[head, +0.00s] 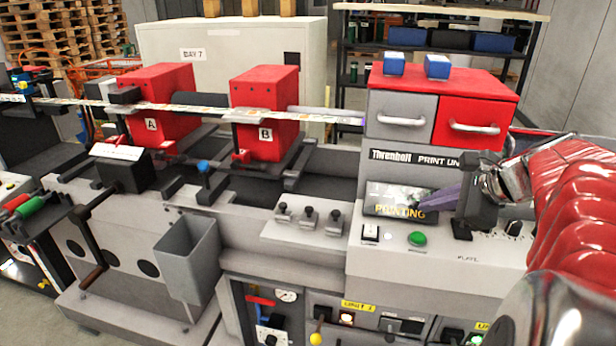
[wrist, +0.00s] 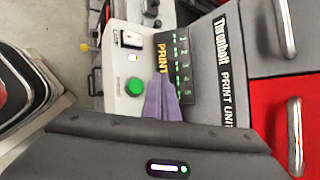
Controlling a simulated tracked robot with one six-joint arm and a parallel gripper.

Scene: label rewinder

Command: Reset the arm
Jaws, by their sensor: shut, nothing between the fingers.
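My red arm (head: 575,205) comes in from the right edge in the head view and bends left in front of the print unit (head: 450,255). My gripper (head: 422,206) has purple fingers, shut together with nothing between them. It is in front of the printing display (head: 388,208) and covers part of it. In the wrist view, the shut fingers (wrist: 160,82) overlap the display, beside the green button (wrist: 134,88). I cannot tell whether the fingertips touch the panel.
Red and grey drawers (head: 475,124) with handles stand above the print unit, with two blue boxes (head: 437,66) on top. Red blocks A (head: 152,124) and B (head: 265,134) sit along the label web. A grey bin (head: 187,258) and a crank (head: 92,240) are at the machine's front.

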